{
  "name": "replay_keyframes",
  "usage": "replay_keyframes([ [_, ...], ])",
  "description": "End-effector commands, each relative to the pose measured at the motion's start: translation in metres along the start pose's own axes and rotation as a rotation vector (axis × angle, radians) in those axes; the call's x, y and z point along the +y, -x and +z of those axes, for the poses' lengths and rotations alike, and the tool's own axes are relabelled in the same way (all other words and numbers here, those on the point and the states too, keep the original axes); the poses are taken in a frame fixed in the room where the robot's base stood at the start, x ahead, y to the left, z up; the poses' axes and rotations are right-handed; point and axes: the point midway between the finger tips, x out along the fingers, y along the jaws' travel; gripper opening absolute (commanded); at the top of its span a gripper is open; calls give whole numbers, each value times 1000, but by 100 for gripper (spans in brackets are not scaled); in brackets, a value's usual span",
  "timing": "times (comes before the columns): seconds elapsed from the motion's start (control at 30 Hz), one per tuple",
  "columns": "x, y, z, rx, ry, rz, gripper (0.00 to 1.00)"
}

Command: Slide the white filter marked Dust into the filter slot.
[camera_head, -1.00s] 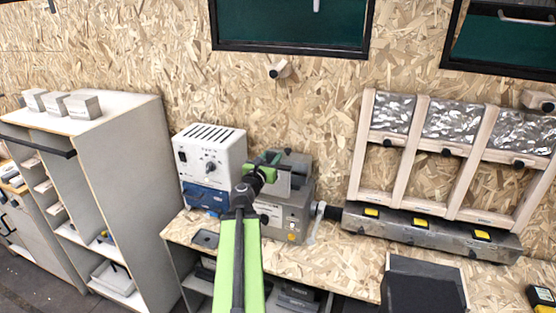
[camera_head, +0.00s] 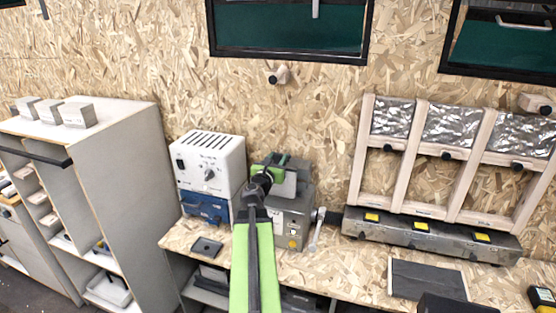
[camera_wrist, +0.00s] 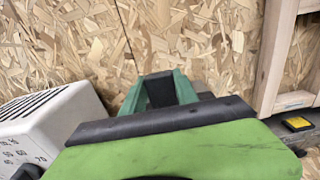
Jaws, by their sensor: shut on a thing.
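My gripper (camera_head: 274,172) is over the bench, at the top of the grey machine (camera_head: 290,222) beside the white control unit. It is shut on a pale flat plate (camera_head: 287,184), which looks like the white filter. No Dust mark can be read on it. The plate stands at the upper part of the machine; whether it is inside a slot or in front of it I cannot tell. My arm hides part of the machine. In the wrist view my green gripper body fills the lower part and hides the plate.
The white control unit (camera_head: 209,164) stands close on the left, on a blue box (camera_head: 206,208). A wooden frame with silvery panels (camera_head: 451,126) stands on the right. A dark mat (camera_head: 428,279) lies on the bench. A tall grey cabinet (camera_head: 120,190) is at far left.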

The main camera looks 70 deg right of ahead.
Motion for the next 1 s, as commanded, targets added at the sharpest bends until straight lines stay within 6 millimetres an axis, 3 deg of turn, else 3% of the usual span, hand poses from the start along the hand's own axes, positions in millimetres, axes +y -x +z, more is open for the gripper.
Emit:
replay_keyframes([
  [0.47,-2,-55,0,0,0,-1,7],
  [1.0,4,-51,-75,0,0,7,7],
])
